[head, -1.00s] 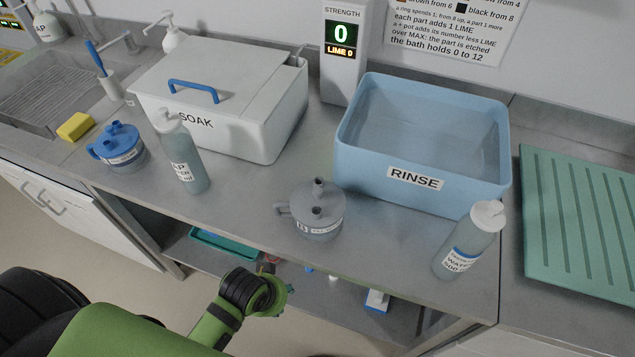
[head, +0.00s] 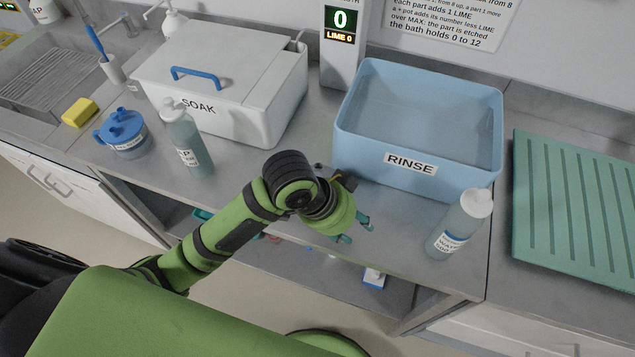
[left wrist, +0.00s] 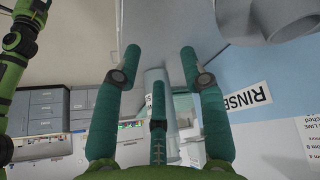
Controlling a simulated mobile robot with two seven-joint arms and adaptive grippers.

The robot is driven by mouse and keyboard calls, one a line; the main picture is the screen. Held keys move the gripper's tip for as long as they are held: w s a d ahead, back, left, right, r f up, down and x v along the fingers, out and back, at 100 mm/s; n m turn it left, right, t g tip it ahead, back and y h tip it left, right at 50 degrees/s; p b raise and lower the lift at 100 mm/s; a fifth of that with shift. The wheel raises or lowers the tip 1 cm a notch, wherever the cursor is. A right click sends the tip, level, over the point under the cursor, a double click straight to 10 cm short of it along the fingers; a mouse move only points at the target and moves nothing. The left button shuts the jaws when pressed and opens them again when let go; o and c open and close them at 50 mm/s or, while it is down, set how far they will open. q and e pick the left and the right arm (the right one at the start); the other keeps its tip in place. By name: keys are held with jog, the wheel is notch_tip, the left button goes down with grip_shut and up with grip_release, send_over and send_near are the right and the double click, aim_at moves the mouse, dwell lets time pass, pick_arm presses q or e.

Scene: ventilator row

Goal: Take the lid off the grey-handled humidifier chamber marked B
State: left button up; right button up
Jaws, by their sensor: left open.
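The grey humidifier chamber is almost wholly hidden behind my left arm in the head view; a small grey tip (head: 318,166) shows above the wrist. A grey rounded body, seemingly this chamber (left wrist: 268,18), fills the top right corner of the left wrist view. Its lid, handle and mark cannot be made out. My left gripper (head: 353,231) is open and empty over the counter's front part, to the right of the chamber. Its spread fingers (left wrist: 160,58) show in the left wrist view with nothing held between them. My right gripper is not in view.
The blue rinse tub (head: 420,180) stands behind the gripper. A bottle (head: 458,225) stands to its right, another bottle (head: 186,140) to the left. A blue-lidded chamber (head: 123,135) and the white soak box (head: 245,110) are further left. A green ribbed mat (head: 575,205) lies at right.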

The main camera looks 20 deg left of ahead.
pick_arm(q)
jog(key=w+a+r+m+g+y, duration=0.1)
jog(key=w+a+r, duration=0.1)
jog(key=a+r, duration=0.1)
jog(key=w+a+r+m+g+y, duration=0.1)
jog(key=w+a+r+m+y, duration=0.1)
jog(key=r, duration=0.1)
jog(key=w+a+r+m+y, duration=0.1)
jog(key=w+a+r, duration=0.2)
jog(key=r, duration=0.1)
jog(key=shift+a+r+m+g+y, duration=0.1)
jog(key=shift+a+m+g+y, duration=0.2)
jog(key=shift+a+g+y, duration=0.1)
jog(key=shift+a+r, duration=0.1)
jog(key=shift+a, duration=0.05)
notch_tip(320, 180, down, 6)
jog(key=p, duration=0.3)
jog(key=shift+f, duration=0.4)
grip_shut()
